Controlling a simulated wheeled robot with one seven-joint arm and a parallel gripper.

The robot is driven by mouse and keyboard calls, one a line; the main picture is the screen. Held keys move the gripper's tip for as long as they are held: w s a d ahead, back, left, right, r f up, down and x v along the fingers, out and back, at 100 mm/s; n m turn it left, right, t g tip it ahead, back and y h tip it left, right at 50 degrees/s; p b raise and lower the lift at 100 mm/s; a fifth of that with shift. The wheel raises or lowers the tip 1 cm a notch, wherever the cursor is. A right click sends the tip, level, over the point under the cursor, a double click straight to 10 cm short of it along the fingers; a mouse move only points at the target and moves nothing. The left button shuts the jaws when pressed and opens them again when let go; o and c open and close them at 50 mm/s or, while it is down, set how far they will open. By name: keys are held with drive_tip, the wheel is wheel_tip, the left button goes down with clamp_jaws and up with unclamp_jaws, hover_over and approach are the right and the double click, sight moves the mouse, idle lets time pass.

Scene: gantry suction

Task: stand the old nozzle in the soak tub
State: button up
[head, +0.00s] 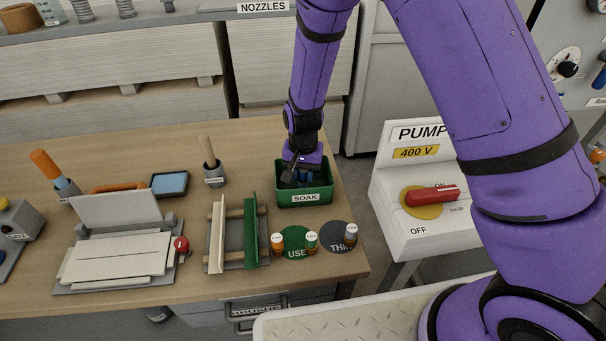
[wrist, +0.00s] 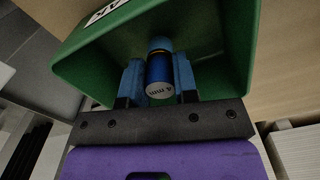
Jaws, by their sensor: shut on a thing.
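The soak tub (head: 304,197) is a green open box labelled SOAK at the right end of the bench. It also shows in the wrist view (wrist: 90,65), where its walls surround my fingers. My gripper (head: 300,176) points down into the tub. In the wrist view my gripper (wrist: 159,82) is shut on the old nozzle (wrist: 159,72), a blue cylinder whose end is marked "4 mm". The nozzle sits between the two blue fingers, inside the tub's walls. Whether its far end touches the tub floor I cannot tell.
Small bottles (head: 311,242) stand by a green USE disc (head: 292,252) in front of the tub. A grey cup (head: 212,173) with a wooden handle stands to its left. A green and cream rack (head: 249,235) lies nearby. The PUMP box (head: 410,220) with a red switch stands at right.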

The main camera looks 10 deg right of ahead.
drive_tip(key=shift+f, duration=0.35)
drive_tip(key=shift+f, duration=0.15)
drive_tip(key=o, duration=1)
drive_tip(key=shift+c, duration=0.2)
